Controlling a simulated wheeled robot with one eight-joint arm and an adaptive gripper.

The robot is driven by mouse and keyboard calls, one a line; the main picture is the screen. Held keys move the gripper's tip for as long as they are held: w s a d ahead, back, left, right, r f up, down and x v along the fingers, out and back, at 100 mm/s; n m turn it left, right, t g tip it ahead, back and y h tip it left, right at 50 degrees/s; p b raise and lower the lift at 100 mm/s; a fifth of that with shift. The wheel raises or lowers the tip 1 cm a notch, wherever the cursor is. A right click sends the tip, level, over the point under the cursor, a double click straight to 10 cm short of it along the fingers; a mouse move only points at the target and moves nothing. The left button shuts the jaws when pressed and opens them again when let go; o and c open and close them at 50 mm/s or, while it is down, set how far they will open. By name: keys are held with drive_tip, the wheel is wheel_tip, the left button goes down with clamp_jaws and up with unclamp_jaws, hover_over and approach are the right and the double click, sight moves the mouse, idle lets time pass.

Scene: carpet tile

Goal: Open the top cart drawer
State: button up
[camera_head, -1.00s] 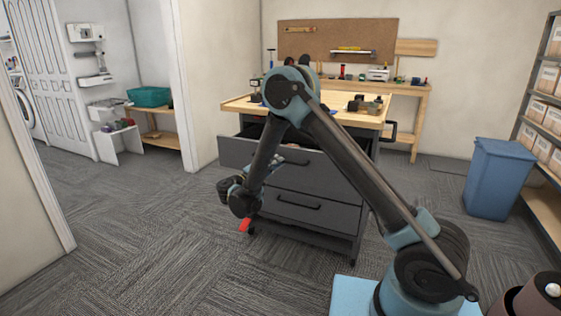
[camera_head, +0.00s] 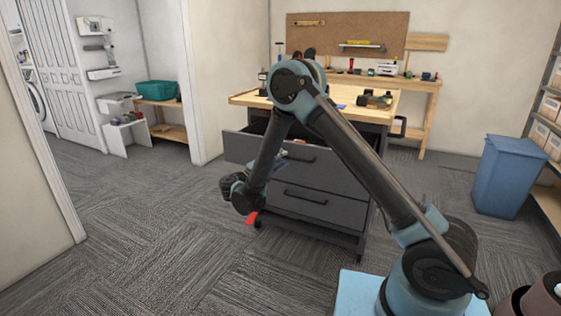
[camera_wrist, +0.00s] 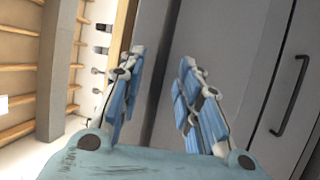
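The grey tool cart with a wooden top (camera_head: 240,98) stands in the middle of the head view. Its top drawer (camera_head: 240,148) stands out from the body, with a dark gap above its front. The drawer's black handle (camera_head: 300,157) shows partly beside my arm. My gripper (camera_wrist: 162,60) is open in the wrist view, its two blue-padded fingers apart with nothing between them. Grey panels lie beyond the fingers, and a black handle (camera_wrist: 292,95) is to their right, apart from them. In the head view my arm partly hides the gripper, left of the drawer fronts.
A lower drawer handle (camera_head: 305,196) sits below the top drawer. A blue bin (camera_head: 503,175) stands at right, by shelves with boxes (camera_head: 550,108). A workbench (camera_head: 428,105) is behind the cart. Carpet at left is clear.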

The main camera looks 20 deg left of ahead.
drive_tip(key=v, duration=1.2)
idle(0.4)
